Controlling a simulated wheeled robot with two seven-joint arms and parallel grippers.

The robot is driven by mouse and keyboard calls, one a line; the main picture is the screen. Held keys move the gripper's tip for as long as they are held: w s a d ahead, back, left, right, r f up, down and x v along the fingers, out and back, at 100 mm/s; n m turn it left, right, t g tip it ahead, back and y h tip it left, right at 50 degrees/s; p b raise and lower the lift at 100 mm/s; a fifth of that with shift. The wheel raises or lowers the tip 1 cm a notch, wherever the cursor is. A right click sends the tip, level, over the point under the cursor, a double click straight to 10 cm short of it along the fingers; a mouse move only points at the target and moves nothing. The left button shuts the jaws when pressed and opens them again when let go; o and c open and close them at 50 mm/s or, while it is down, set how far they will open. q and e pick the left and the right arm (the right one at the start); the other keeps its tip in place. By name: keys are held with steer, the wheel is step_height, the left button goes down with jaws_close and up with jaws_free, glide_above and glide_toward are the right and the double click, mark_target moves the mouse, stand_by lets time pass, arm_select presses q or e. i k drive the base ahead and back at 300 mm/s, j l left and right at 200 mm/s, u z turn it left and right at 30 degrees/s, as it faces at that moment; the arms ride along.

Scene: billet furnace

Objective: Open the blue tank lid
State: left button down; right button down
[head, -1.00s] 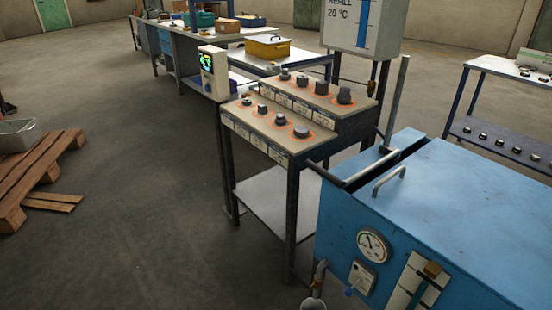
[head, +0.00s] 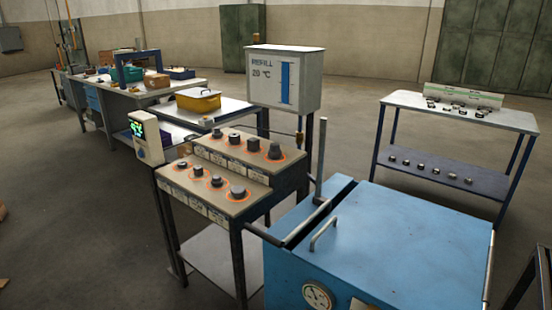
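The blue tank (head: 285,280) stands at the lower right of the head view, cut off by the bottom edge. Its flat blue lid (head: 400,240) lies down over the top, with a pale bar handle (head: 323,233) near its left edge. A dark slot (head: 318,215) runs along the tank's top, left of the lid. A round gauge (head: 317,295) sits on the front face. Neither of my grippers is in view.
A stand with several dark knobs (head: 225,170) is close to the tank's left side, with a metal bar between them. A white refill box (head: 285,80) stands behind. A two-tier table (head: 460,115) is at the right. Floor is open at the left.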

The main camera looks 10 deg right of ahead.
mark_target(402, 252)
steer(key=z, duration=1.3)
